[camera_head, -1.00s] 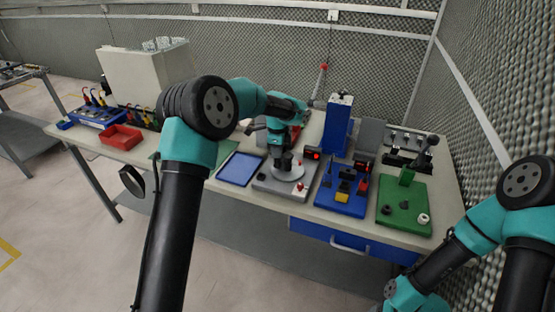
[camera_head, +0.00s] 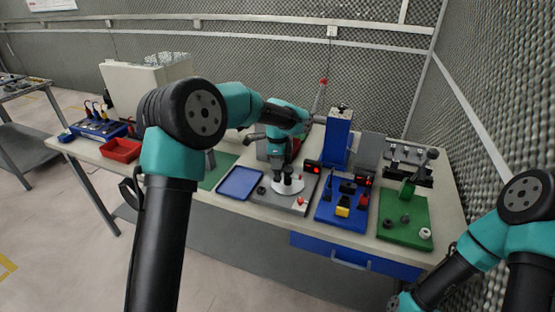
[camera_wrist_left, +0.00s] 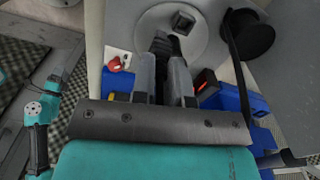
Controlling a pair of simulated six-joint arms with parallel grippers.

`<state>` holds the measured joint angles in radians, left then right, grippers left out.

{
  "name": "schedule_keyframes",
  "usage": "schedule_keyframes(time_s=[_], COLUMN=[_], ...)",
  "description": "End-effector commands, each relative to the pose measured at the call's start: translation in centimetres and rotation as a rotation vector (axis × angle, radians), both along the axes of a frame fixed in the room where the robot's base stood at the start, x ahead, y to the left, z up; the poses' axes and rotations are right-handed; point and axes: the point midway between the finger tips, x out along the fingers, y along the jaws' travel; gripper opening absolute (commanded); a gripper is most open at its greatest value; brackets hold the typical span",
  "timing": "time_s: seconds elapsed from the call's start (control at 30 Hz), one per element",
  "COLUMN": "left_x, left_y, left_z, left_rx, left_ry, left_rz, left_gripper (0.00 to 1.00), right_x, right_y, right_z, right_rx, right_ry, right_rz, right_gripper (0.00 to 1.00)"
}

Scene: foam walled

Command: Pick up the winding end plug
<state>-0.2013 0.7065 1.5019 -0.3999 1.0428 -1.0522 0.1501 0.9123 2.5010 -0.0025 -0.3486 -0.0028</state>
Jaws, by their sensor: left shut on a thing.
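My left gripper (camera_head: 287,187) points down at the round light-grey disc (camera_head: 300,187) of the grey-based fixture. In the left wrist view the gripper (camera_wrist_left: 162,62) has its fingers close together on a small dark piece, which I take to be the winding end plug (camera_wrist_left: 161,43). The fingers hide part of it, and I cannot tell whether it touches the disc, which lies behind it in that view (camera_wrist_left: 150,20). A dark square post (camera_wrist_left: 183,20) stands on the disc. Only my right arm shows, at lower right; its gripper is out of view.
A blue tray (camera_head: 240,183) lies left of the fixture. A blue board (camera_head: 343,212) and a green board (camera_head: 404,222) with small parts are to its right. A tall blue block (camera_head: 337,138) stands behind. A black spool (camera_wrist_left: 248,35) is close right of the fingers in the wrist view.

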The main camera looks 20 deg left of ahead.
Motion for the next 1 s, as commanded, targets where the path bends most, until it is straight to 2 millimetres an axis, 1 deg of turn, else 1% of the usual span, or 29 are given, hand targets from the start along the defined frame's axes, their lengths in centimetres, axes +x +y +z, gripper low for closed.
schedule_keyframes(time_s=[0.3, 0.5, 0.6, 0.7, 1.0], left_x=[-6.6, -10.1, -11.3, -11.9, -12.2], left_y=[-1.9, -2.9, -3.2, -3.4, -3.5], left_z=[0.7, 1.0, 1.1, 1.1, 1.2], left_rx=[0.0, 0.0, 0.0, 0.0, -0.001], left_ry=[0.001, 0.0, 0.0, 0.0, -0.001], left_rz=[-0.003, -0.002, -0.002, -0.001, 0.0], left_gripper=[0.0, 0.0, 0.0, 0.0, 0.0], right_x=[0.0, 0.0, 0.0, 0.0, 0.0], right_y=[0.0, 0.0, 0.0, 0.0, 0.0], right_z=[0.0, 0.0, 0.0, 0.0, 0.0], right_rx=[0.0, 0.0, 0.0, 0.0, 0.0], right_ry=[0.0, 0.0, 0.0, 0.0, 0.0], right_rz=[0.0, 0.0, 0.0, 0.0, 0.0], right_gripper=[0.66, 0.66, 0.66, 0.66, 0.66])
